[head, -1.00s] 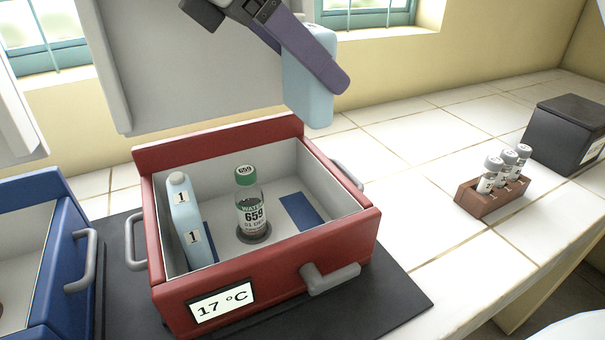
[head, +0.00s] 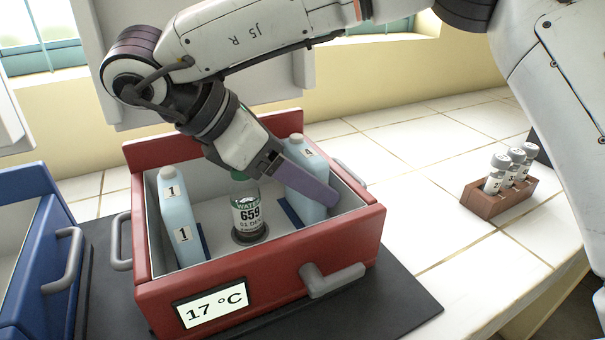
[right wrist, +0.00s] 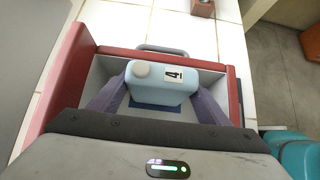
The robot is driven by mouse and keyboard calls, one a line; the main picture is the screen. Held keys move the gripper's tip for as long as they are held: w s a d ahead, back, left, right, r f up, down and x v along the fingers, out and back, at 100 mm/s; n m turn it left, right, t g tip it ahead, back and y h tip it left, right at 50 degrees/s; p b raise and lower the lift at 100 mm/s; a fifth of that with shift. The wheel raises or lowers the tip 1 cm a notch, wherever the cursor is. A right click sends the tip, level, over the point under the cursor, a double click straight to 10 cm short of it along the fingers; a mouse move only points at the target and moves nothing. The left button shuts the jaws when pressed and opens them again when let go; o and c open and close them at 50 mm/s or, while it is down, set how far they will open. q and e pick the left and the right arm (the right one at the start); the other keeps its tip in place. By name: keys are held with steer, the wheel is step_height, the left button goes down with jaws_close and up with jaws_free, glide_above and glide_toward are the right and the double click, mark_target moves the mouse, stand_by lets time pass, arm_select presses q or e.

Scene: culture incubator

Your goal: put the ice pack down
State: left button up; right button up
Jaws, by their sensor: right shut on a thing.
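My right gripper (head: 296,180) is shut on a light blue ice pack (head: 311,165), inside the right part of the red box (head: 255,285). In the right wrist view, the ice pack (right wrist: 160,84) is marked 4 and stands between the two purple fingers. A dark blue patch (right wrist: 160,107) shows at its foot; I cannot tell whether the pack touches the floor. Another ice pack (head: 178,220) marked 1 stands at the box's left. My left gripper is not in view.
The red box's lid (head: 110,85) stands open behind it. A 17 °C display (head: 211,305) and a grey handle (head: 330,282) are on its front. A blue box (head: 30,225) is at the left. A brown rack (head: 497,196) with several vials stands right on white tiles.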

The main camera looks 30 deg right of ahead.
steer(key=shift+f+b, duration=0.35)
steer(key=shift+b, duration=0.05)
steer(key=o, duration=1.3)
steer(key=shift+r, duration=0.1)
steer(key=shift+o, duration=0.5)
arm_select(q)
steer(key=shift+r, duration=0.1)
